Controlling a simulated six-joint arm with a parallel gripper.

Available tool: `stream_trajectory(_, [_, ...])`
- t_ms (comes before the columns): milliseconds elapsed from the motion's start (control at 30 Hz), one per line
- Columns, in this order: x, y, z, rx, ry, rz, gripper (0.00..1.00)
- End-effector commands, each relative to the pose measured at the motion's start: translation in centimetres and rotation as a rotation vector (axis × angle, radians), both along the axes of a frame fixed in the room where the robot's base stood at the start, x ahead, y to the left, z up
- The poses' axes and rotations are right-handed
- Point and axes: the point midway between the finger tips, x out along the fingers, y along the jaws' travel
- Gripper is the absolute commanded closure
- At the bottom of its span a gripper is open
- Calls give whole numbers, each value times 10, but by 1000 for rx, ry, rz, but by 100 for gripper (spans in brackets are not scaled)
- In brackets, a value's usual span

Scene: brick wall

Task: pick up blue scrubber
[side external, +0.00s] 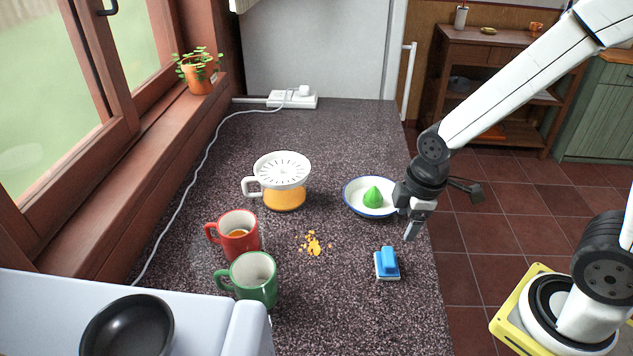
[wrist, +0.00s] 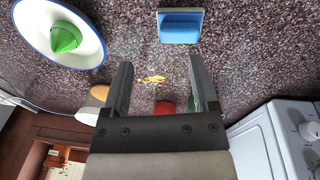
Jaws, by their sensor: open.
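The blue scrubber (side external: 387,262) has a blue handle on a pale base and lies on the dark speckled counter near its right edge. It also shows in the wrist view (wrist: 180,27), at the top middle, beyond my fingertips. My gripper (side external: 410,232) is above the counter, up and to the right of the scrubber in the side view and apart from it. In the wrist view its two fingers (wrist: 160,75) are spread wide with nothing between them that I can see held.
A blue-rimmed white bowl (side external: 352,202) with a green cone-shaped thing (side external: 373,196) is beside my gripper. Orange crumbs (side external: 314,246), a red mug (side external: 238,247), a green mug (side external: 262,290) and an orange-and-white juicer (side external: 284,199) stand to the left. The counter (side external: 340,310) around the scrubber is clear.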

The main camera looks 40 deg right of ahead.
Motion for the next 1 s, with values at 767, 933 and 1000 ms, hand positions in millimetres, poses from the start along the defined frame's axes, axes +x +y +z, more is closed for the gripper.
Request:
stream_trajectory(767, [5, 22, -9, -106, 95, 1186, 24])
stream_trajectory(933, [6, 26, -10, -113, 105, 1387, 24])
stream_trajectory(1000, [6, 27, -11, -114, 107, 1443, 24])
